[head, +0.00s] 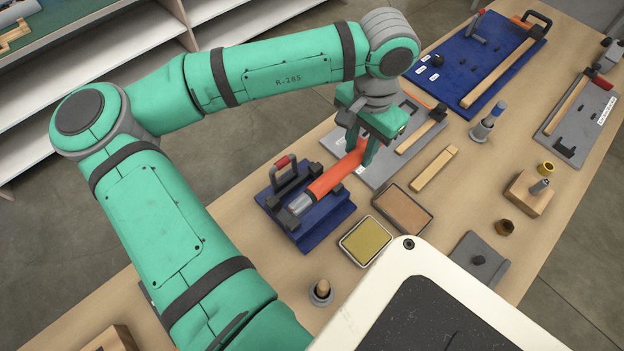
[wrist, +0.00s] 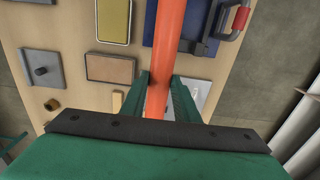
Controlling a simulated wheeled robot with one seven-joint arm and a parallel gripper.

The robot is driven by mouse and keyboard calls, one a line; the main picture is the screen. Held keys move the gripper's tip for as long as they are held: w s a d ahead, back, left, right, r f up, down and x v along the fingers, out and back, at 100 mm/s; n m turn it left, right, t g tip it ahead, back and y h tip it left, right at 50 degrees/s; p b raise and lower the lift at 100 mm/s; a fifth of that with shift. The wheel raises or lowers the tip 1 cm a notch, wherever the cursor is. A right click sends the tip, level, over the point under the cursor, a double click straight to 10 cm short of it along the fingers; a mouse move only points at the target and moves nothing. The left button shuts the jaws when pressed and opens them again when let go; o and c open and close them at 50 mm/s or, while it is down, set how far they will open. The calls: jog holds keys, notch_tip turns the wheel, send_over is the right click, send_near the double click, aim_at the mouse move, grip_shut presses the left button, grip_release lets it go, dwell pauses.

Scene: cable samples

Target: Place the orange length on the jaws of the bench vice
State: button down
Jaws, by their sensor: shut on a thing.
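The orange length (head: 335,177) is a long rod with a grey end at lower left. My gripper (head: 360,155) is shut on its upper-right end. In the wrist view the orange length (wrist: 167,50) runs between the two fingers (wrist: 160,100) and out of the top edge. Its other end lies over a blue fixture (head: 318,232) with a dark handle and red grip, which I take for the bench vice. The fixture shows partly in the wrist view (wrist: 207,45). The rod hides part of it, and I cannot tell whether the two touch.
A yellow-filled tray (head: 367,241) and a brown-topped tray (head: 403,208) stand close to the right of the blue fixture. A grey board (head: 385,172) lies under my gripper. Bare tabletop shows left of the fixture.

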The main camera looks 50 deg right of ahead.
jog(key=w+a+f, duration=0.1)
jog(key=a+f, duration=0.1)
jog(key=f, duration=0.1)
jog(key=w+a+f, duration=0.2)
jog(key=f, duration=0.1)
jog(key=w+a+f, duration=0.2)
jog(key=a+f, duration=0.1)
jog(key=shift+w+f, duration=0.1)
jog(key=shift+f, duration=0.85)
jog(key=shift+f, duration=0.1)
jog(key=c, duration=1.4)
grip_release()
jog(key=shift+o, duration=0.2)
